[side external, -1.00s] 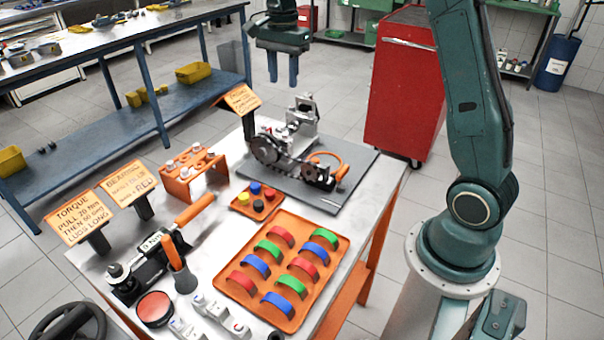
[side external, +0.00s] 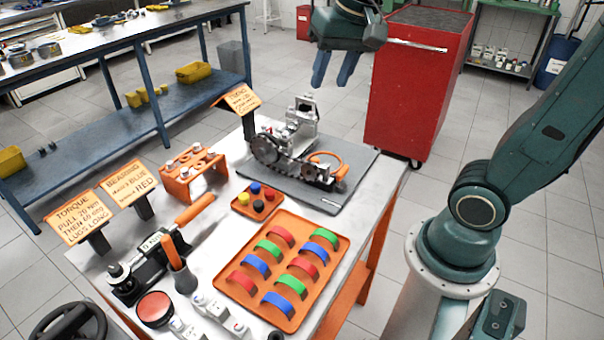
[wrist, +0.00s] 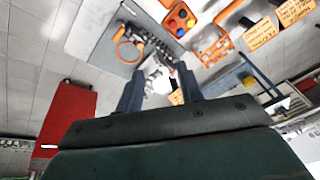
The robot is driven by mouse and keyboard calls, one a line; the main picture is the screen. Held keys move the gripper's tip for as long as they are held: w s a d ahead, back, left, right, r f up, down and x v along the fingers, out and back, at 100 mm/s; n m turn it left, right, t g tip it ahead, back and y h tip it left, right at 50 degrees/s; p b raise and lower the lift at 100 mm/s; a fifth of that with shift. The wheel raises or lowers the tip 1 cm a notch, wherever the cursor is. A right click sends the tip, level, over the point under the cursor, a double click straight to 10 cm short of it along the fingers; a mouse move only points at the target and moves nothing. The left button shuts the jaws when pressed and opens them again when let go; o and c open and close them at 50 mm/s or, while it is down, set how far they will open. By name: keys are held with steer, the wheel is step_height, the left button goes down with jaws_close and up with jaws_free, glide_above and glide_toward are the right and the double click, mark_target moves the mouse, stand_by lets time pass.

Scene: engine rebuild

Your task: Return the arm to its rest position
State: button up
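My gripper (side external: 334,68) is raised in the air beyond the far end of the work table, near the red tool cabinet. Its two blue fingers are spread apart with nothing between them. In the wrist view my gripper (wrist: 161,88) also shows open and empty, with the table seen past the fingertips. The engine assembly (side external: 285,150) stands on its grey plate (side external: 345,192) on the table, apart from my gripper. My arm leans to the right of the table, its upper part running out of the picture.
The red tool cabinet (side external: 405,95) stands close beside my gripper. The table holds an orange tray (side external: 335,275) of coloured bearing shells, a small orange tray of coloured pots, an orange rack (side external: 185,182), a torque wrench and sign cards. A blue shelf bench (side external: 150,125) stands at left.

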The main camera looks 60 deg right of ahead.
steer(key=s+a+f+n+t, duration=0.1)
steer(key=s+n, duration=0.2)
steer(key=s, duration=0.2)
steer(key=s+a+f+n+t, duration=0.1)
steer(key=s+a+f+n, duration=0.1)
steer(key=s, duration=0.3)
steer(key=shift+s+f+n, duration=0.25)
steer(key=shift+f+n, duration=0.05)
steer(key=shift+n, duration=0.6)
